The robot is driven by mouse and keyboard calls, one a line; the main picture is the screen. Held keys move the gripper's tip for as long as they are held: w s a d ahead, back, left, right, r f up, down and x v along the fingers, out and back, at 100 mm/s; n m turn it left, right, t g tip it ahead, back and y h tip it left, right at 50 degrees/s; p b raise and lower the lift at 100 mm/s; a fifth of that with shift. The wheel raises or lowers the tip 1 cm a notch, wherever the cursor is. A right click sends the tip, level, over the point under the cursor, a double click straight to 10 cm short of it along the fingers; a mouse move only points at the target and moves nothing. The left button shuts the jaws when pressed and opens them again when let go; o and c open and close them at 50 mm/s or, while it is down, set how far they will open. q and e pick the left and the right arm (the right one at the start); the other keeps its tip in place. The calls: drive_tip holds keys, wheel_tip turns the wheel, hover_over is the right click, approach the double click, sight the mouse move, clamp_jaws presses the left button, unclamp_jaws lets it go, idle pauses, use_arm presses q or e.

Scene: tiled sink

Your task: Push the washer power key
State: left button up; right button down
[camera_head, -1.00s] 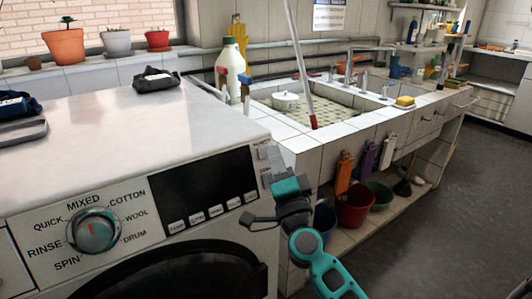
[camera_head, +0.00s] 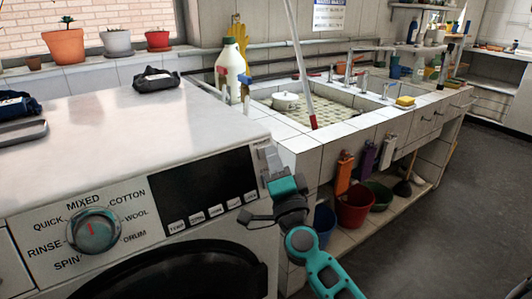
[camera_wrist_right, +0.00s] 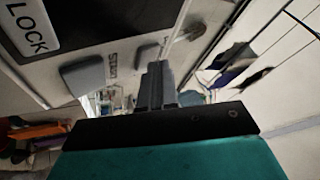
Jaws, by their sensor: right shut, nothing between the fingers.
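The white washer (camera_head: 215,160) stands at the left, with its dial, dark display and a row of small keys on the front. Small keys (camera_head: 262,142) sit at the panel's right edge, partly hidden by my right gripper (camera_head: 271,160). The right wrist view shows a grey key (camera_wrist_right: 85,75) with a small label, and another key (camera_wrist_right: 146,53) close to the fingertips. I cannot tell which is the power key. My right gripper's fingers (camera_wrist_right: 158,80) are shut and empty, pointing at the panel edge. Contact cannot be told. My left gripper is out of view.
A tiled sink counter (camera_head: 300,145) lies right of the washer, with a white bottle (camera_head: 231,65) at its near end. Buckets (camera_head: 355,207) stand below it. A black cloth bundle (camera_head: 157,78) lies on the washer top. Open floor (camera_head: 450,235) lies at the right.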

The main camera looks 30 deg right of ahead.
drive_tip(key=shift+w, duration=0.1)
idle(0.4)
drive_tip(key=shift+s+r+p, duration=0.15)
drive_tip(key=shift+s+p, duration=0.2)
drive_tip(key=shift+s, duration=0.2)
drive_tip(key=s, duration=0.2)
drive_tip(key=s+r+p, duration=0.2)
drive_tip(key=s, duration=0.1)
drive_tip(key=shift+s+d, duration=0.25)
drive_tip(key=shift+s, duration=0.05)
